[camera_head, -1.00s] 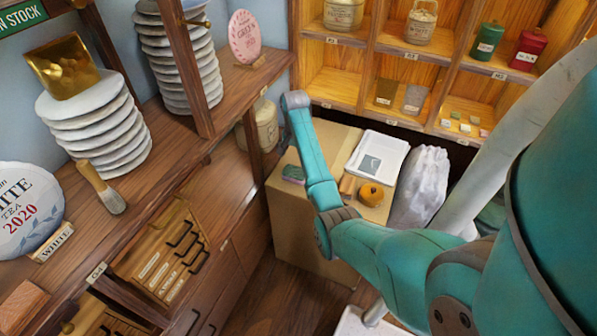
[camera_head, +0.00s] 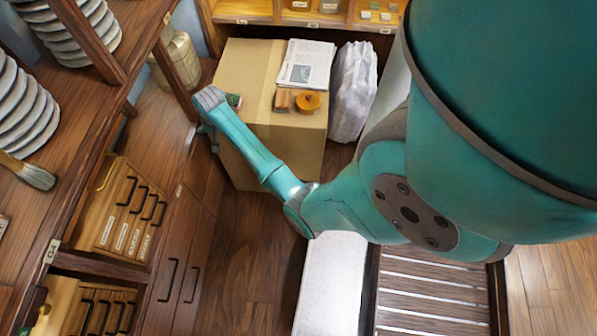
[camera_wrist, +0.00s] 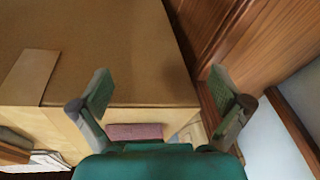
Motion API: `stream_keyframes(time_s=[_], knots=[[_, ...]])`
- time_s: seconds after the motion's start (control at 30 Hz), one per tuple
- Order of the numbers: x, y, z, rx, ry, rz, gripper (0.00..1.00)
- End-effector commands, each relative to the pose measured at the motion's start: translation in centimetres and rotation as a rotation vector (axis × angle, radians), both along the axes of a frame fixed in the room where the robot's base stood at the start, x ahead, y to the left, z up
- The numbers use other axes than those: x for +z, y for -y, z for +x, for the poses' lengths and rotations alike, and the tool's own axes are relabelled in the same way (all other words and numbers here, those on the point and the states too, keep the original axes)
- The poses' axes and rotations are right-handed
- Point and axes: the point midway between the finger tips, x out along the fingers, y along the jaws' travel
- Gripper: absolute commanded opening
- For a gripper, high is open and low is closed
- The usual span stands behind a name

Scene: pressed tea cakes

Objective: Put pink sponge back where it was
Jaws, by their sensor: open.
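In the picture, the sponge sits between the fingers' lower parts, partly covered by the gripper body. I see no contact. In the head view the fingers are mostly hidden.
On the box are a newspaper (camera_head: 306,63), a small wooden block (camera_head: 282,100) and an orange round item (camera_head: 307,102). A filled plastic bag (camera_head: 353,90) stands right of the box. A wooden shelf unit with drawers (camera_head: 125,215) is close on the left, with a jar (camera_head: 178,62).

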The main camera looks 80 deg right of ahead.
Motion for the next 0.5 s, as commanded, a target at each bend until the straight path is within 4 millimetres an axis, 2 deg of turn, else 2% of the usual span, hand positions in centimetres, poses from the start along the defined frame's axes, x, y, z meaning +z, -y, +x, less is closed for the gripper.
stream_keyframes(time_s=[0.03,0.2,0.33,0.5], knots=[[-1.6,-2.2,-0.8,0.037,0.017,-0.017,1.00],[-4.8,-8.0,-3.2,0.158,0.098,-0.093,1.00],[-6.2,-12.2,-5.6,0.248,0.162,-0.150,1.00],[-6.6,-17.3,-9.4,0.363,0.247,-0.226,1.00]])
